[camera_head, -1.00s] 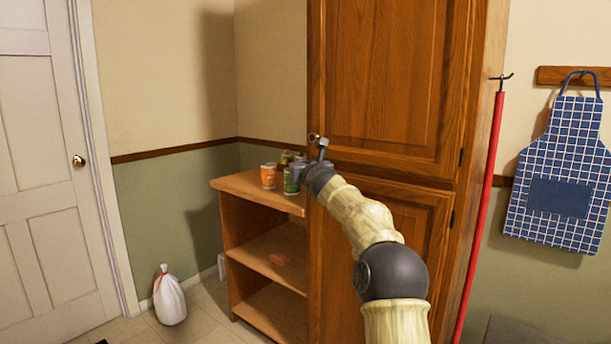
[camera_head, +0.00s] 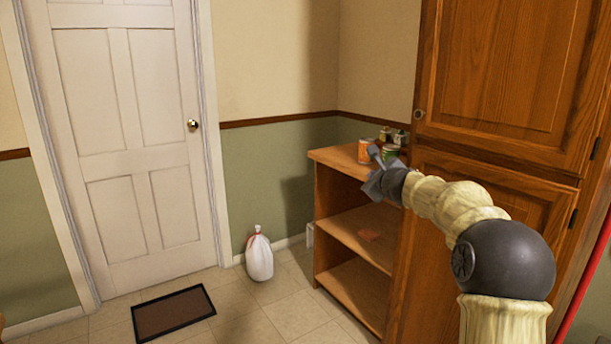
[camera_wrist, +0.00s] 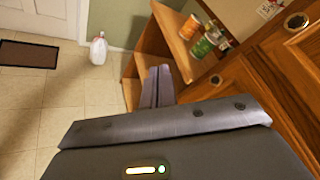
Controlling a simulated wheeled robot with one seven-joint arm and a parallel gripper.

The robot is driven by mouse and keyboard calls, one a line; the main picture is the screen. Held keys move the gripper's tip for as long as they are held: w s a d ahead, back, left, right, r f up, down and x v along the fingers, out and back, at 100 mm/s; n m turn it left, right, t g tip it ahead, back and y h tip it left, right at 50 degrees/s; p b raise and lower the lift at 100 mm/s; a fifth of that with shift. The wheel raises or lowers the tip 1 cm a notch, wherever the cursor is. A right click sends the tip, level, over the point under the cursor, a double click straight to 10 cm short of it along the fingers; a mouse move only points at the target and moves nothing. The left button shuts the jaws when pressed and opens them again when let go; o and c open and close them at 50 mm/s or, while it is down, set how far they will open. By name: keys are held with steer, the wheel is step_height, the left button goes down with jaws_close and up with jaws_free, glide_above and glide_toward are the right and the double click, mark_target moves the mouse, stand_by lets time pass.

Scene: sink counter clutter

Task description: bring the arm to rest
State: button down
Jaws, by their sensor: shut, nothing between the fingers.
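My arm reaches from the lower right of the head view toward the small open shelf (camera_head: 341,181). My gripper (camera_head: 374,153) is shut and empty, in front of the shelf's top and the cans there. In the wrist view its two fingers (camera_wrist: 157,72) lie together, pointing toward the shelf front, with nothing between them. I cannot tell from these views how close the gripper is to the shelf edge.
An orange can (camera_head: 364,151) and a green can (camera_wrist: 203,47) stand on the shelf top beside the tall wooden cabinet (camera_head: 500,70). A white bag (camera_head: 259,256) and a dark doormat (camera_head: 174,314) lie on the floor near the white door (camera_head: 125,130). The tiled floor between is clear.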

steer(key=s+a+f+n+g, duration=0.3)
steer(key=s+a+f+n, duration=0.1)
steer(key=s+f+n, duration=0.3)
steer(key=s+a+f+n+g, duration=0.2)
steer(key=s+a+f+n, duration=0.1)
steer(key=s+f+n, duration=0.4)
steer(key=s+d+f+n+g+h, duration=0.1)
steer(key=s+f+n+g, duration=0.25)
steer(key=s, duration=0.65)
steer(key=s+d+f+n+g, duration=0.15)
steer(key=s+f+n, duration=0.35)
steer(key=s, duration=0.5)
steer(key=s+f+n+g+h, duration=0.1)
steer(key=s+f+n+g, duration=0.3)
steer(key=s, duration=0.7)
step_height(320, 180, up, 26)
steer(key=t+p, duration=0.1)
steer(key=p, duration=2.7)
steer(key=shift+w+d+r, duration=0.15)
steer(key=shift+w+r, duration=0.1)
steer(key=shift+w, duration=0.2)
steer(key=shift+f+m, duration=0.1)
steer(key=shift+m, duration=0.15)
